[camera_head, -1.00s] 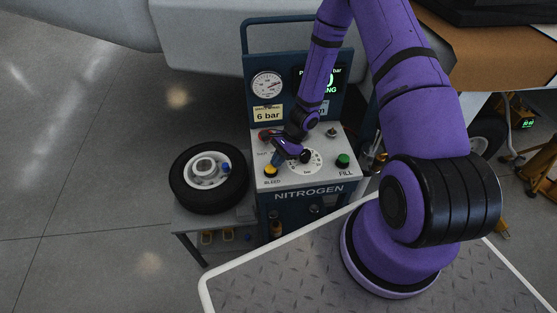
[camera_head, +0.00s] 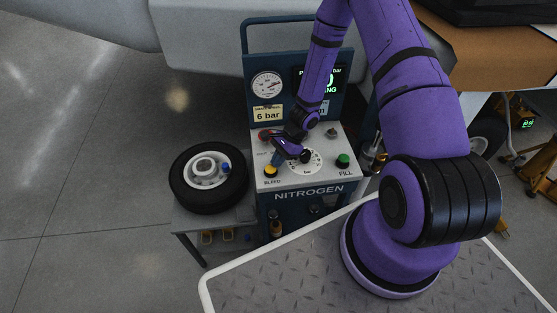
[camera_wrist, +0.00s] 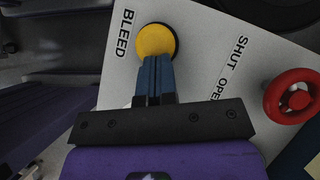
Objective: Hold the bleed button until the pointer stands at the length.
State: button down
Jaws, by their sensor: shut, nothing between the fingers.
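The yellow bleed button (camera_wrist: 155,40) sits on the pale top panel beside the word BLEED in the wrist view. It also shows at the panel's front left in the head view (camera_head: 270,171). My gripper (camera_wrist: 154,62) is shut and empty, its blue fingertips at the button's edge, touching or just over it; I cannot tell whether it is pressed. The round pressure gauge (camera_head: 267,84) stands on the upright board; its pointer is too small to read exactly. A sign (camera_head: 268,114) reads 6 bar. The display (camera_head: 322,82) is partly hidden by my arm.
A red valve wheel (camera_wrist: 292,96) marked SHUT and OPEN is right of the button. A green FILL button (camera_head: 343,160) is at the panel's right. A dial (camera_head: 308,166) lies between, partly covered. A wheel with tyre (camera_head: 238,181) lies left of the cart.

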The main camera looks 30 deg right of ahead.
jog(key=v, duration=1.4)
jog(key=shift+w, duration=0.15)
jog(key=s+a+r+n+t+h, duration=0.15)
jog(key=r+n, duration=0.25)
jog(key=r, duration=0.9)
jog(key=s+a+r+n+h, duration=0.25)
jog(key=r+n, duration=0.25)
jog(key=r, duration=0.8)
jog(key=s+r+n+t+h, duration=0.2)
jog(key=s+r+n+t, duration=0.2)
jog(key=s+r, duration=1.1)
jog(key=s+n, duration=0.3)
jog(key=s, duration=0.1)
jog(key=shift+s+d+r+h, duration=0.15)
jog(key=shift+d+r+h, duration=0.05)
jog(key=shift+r+h, duration=0.2)
